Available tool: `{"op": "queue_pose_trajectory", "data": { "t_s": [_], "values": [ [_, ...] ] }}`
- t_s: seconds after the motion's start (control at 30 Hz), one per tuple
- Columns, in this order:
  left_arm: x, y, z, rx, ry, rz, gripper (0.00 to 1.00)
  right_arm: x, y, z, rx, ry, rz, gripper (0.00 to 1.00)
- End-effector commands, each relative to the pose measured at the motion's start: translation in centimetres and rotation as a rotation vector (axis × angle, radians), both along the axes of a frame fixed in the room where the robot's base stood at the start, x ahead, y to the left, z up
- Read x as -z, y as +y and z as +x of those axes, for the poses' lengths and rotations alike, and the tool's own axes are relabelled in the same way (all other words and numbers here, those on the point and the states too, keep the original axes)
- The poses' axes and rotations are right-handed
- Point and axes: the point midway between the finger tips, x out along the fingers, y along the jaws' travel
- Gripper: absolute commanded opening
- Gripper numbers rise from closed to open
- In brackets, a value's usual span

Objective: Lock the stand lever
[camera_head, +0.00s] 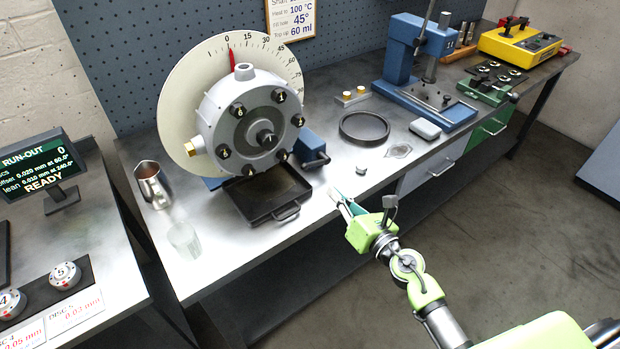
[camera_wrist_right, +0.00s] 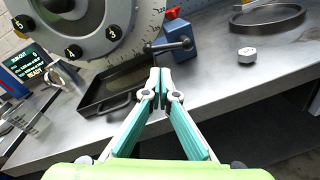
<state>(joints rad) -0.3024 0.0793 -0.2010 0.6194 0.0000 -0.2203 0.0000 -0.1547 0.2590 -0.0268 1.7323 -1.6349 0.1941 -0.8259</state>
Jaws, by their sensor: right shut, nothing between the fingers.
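The stand lever (camera_head: 317,161) is a dark handle with a knob, on the right side of the blue stand (camera_head: 312,143) that bears the grey rotor (camera_head: 225,125). My left gripper is not in view.
A black drip tray (camera_head: 268,219) lies under the rotor. A black ring (camera_head: 364,128) and a small metal nut (camera_head: 361,169) lie right of the lever. A metal jug (camera_head: 152,184) and a glass (camera_head: 184,240) stand at left. The bench front between tray and nut is clear.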

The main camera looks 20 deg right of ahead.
Motion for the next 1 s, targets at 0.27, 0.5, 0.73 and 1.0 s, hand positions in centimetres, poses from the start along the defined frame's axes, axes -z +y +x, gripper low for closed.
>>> {"op": "queue_pose_trajectory", "data": {
  "t_s": [0.27,0.5,0.73,1.0],
  "values": [
    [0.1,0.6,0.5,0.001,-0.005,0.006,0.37,0.0,1.2,0.5,-0.133,-0.037,-0.343,0.00],
    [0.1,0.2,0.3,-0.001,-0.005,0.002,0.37,0.2,1.3,0.5,-0.146,-0.037,-0.380,0.00],
    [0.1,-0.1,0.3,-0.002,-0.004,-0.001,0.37,0.2,1.4,0.7,-0.145,-0.037,-0.376,0.00],
    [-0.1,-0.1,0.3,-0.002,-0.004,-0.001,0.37,0.7,2.7,4.1,-0.143,-0.037,-0.373,0.00]
  ]
}}
